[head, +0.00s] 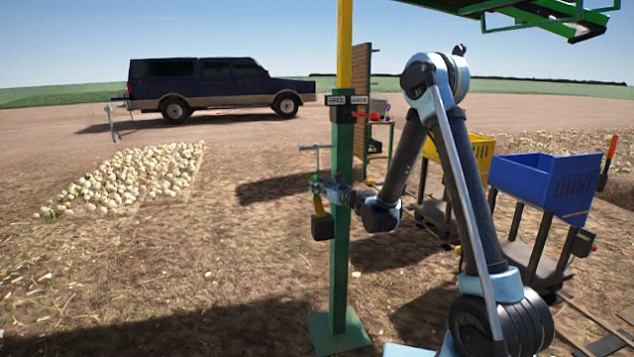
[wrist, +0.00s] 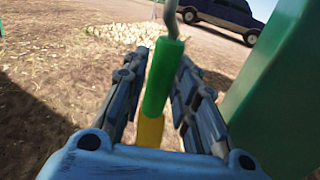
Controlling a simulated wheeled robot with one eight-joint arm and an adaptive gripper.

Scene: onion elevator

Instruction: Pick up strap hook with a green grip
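The strap hook has a green grip (wrist: 162,78) with a bent grey metal hook (wrist: 172,17) above it. A yellow part (wrist: 150,131) continues below the grip. In the head view the grey hook rod (head: 317,158) stands upright beside the green post, with a yellow part (head: 318,206) and a dark block (head: 323,228) below. My gripper (wrist: 163,62) has one finger on each side of the green grip. A narrow gap shows on the left; contact on the right is unclear. In the head view my gripper (head: 320,187) reaches past the post and partly hides the grip.
The green post (head: 341,270) stands close to my gripper, on the right in the wrist view (wrist: 280,110). A red-handled lever (head: 374,116) sits higher on the post. Blue (head: 535,180) and yellow (head: 478,150) bins stand right. Onions (head: 125,180) and a truck (head: 215,85) lie beyond.

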